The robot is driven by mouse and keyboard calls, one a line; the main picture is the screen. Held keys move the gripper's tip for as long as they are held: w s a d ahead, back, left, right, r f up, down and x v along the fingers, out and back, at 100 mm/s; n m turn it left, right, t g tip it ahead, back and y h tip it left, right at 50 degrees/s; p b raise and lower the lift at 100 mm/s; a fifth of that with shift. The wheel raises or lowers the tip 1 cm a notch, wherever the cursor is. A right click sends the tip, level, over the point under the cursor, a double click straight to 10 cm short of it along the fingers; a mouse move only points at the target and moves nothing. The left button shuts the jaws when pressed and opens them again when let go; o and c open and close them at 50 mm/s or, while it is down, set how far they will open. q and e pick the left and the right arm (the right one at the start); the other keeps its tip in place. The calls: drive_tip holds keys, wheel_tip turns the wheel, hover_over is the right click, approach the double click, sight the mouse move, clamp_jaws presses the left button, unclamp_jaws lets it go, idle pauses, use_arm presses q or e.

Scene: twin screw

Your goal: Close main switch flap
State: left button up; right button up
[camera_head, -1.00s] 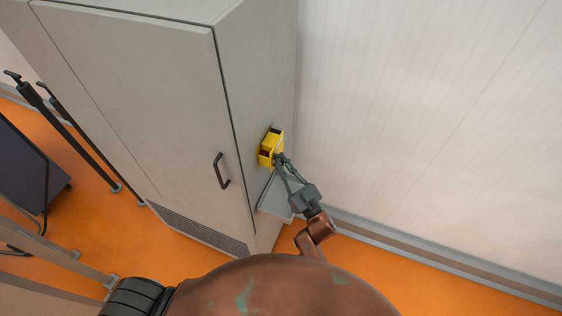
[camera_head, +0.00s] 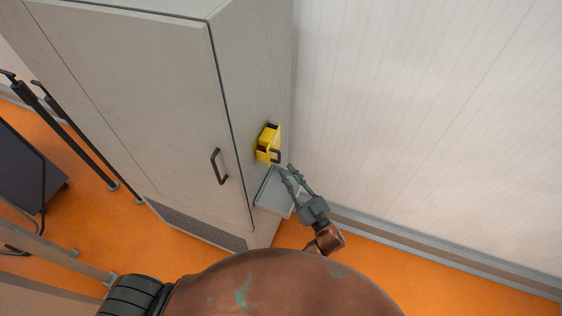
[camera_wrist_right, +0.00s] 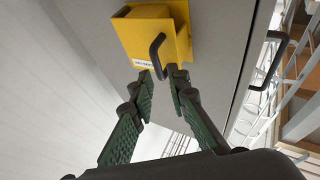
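A yellow switch box (camera_head: 268,140) with a black handle (camera_head: 275,156) is on the right side wall of the grey cabinet. It also shows at the top of the right wrist view (camera_wrist_right: 150,32), its handle (camera_wrist_right: 156,54) pointing towards the fingers. A grey plate (camera_head: 275,194) juts out from the same wall below the box; I cannot tell whether it or a yellow part is the flap. My right gripper (camera_head: 288,169) is open and empty, just right of and below the box, apart from it. It shows in the right wrist view (camera_wrist_right: 158,73) with a gap between the fingertips. My left gripper is not in view.
The grey cabinet (camera_head: 130,80) has a door handle (camera_head: 219,167) on its front. A pale wall (camera_head: 430,110) stands to the right. Dark poles (camera_head: 75,135) stand at the left on the orange floor.

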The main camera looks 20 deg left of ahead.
drive_tip(key=v, duration=0.5)
drive_tip(key=shift+s+d+f, duration=0.2)
drive_tip(key=shift+f, duration=0.1)
